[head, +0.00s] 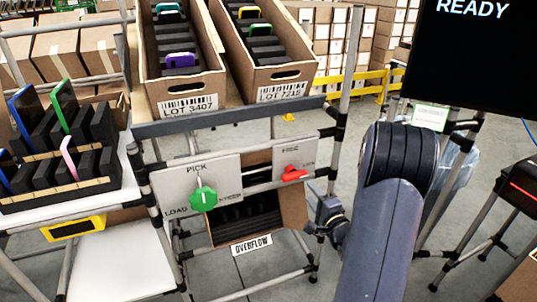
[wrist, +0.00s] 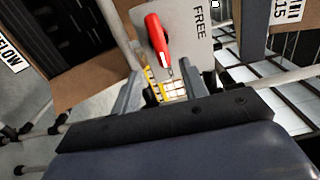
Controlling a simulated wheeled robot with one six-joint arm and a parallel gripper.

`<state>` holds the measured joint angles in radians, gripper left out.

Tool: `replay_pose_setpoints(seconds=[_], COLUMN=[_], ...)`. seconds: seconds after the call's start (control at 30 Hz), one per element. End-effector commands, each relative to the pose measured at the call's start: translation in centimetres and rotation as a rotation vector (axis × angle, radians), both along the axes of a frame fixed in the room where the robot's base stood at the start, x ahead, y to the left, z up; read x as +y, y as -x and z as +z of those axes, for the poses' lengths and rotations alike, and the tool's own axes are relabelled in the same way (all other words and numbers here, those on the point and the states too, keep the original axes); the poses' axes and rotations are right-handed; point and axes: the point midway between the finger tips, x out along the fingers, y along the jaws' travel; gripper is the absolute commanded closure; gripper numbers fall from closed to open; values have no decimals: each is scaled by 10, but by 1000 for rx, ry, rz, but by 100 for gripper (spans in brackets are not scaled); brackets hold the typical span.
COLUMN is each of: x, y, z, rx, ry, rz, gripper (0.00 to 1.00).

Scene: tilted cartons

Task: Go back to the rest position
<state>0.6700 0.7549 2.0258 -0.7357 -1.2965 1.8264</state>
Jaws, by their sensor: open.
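My gripper (wrist: 158,88) shows in the wrist view with its two grey fingers apart and nothing held between them. The red lever (wrist: 157,40) is just beyond the fingertips, on a grey plate (wrist: 185,30) marked FREE. In the head view the red lever (head: 293,174) lies roughly sideways on its plate. My arm comes in from the lower right, and its dark end is right of the lever; the fingers are hard to make out there. A green knob (head: 203,195) is on the larger plate (head: 165,190) marked PICK and LOAD.
Tilted cartons LOT 3407 (head: 205,88) and LOT 7215 (head: 300,74) stand above the plates. An OVERFLOW carton (head: 297,203) hangs below. A slotted rack (head: 60,195) with coloured items is at left. A metal post (head: 347,100) and a READY screen (head: 480,50) are near my arm.

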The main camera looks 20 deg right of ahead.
Motion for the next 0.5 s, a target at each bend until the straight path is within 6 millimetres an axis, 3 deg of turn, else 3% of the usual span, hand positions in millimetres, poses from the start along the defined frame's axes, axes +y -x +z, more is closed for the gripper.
replay_pose_setpoints(seconds=[0.5], x=[4], y=[-86], z=[1], rx=[-2], ry=[3], rz=[4], gripper=[58])
